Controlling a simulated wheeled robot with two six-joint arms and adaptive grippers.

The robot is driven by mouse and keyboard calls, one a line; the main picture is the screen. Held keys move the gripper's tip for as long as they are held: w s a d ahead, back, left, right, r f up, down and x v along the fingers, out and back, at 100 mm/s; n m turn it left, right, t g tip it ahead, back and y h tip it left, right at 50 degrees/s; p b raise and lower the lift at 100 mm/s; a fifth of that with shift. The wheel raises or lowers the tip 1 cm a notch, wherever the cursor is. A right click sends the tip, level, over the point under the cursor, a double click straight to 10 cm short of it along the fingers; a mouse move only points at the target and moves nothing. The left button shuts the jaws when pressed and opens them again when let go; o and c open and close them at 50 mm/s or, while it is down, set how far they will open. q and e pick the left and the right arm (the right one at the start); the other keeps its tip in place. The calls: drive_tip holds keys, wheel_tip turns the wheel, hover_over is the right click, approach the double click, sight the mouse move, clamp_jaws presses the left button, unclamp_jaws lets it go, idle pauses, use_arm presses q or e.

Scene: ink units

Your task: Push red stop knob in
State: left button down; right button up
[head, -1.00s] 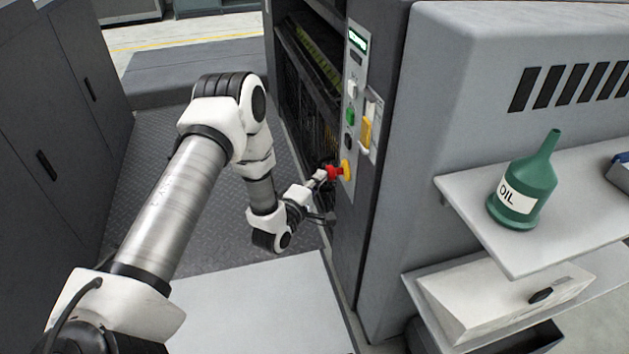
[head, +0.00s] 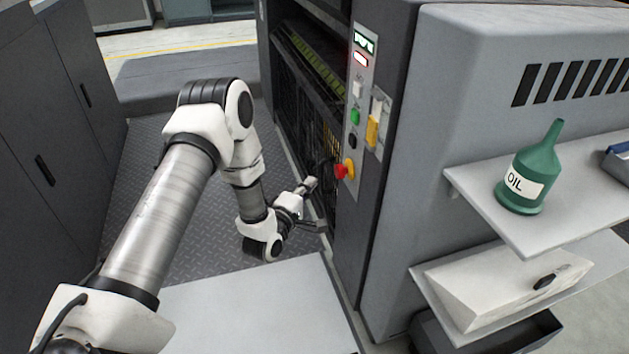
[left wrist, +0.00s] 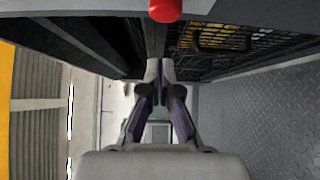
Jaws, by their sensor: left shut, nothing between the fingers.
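The red stop knob (head: 341,171) sits on a yellow collar (head: 350,170) low on the machine's narrow control panel (head: 361,95). It also shows at the top edge of the left wrist view (left wrist: 165,9). My left gripper (head: 312,182) is shut and empty, just left of the knob and a little below it, with a gap between them. In the left wrist view the closed fingertips (left wrist: 160,68) lie below the knob. A small red display (head: 361,59) is lit on the panel. My right gripper is not in view.
Above the knob are black, green (head: 355,116) and white buttons. A yellow-handled item (head: 373,130) hangs beside the panel. The open machine bay with a grille (head: 312,120) is left of the panel. A shelf (head: 560,215) with a green oil can (head: 526,175) stands at right.

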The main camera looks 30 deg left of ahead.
use_arm(q)
drive_tip(key=s+p, duration=0.1)
drive_tip(key=s, duration=0.6)
drive_tip(key=shift+d+f, duration=0.15)
drive_tip(key=shift+d, duration=0.25)
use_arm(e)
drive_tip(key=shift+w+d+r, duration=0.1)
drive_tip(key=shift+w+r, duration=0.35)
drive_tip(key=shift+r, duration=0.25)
use_arm(q)
drive_tip(key=shift+d, duration=0.1)
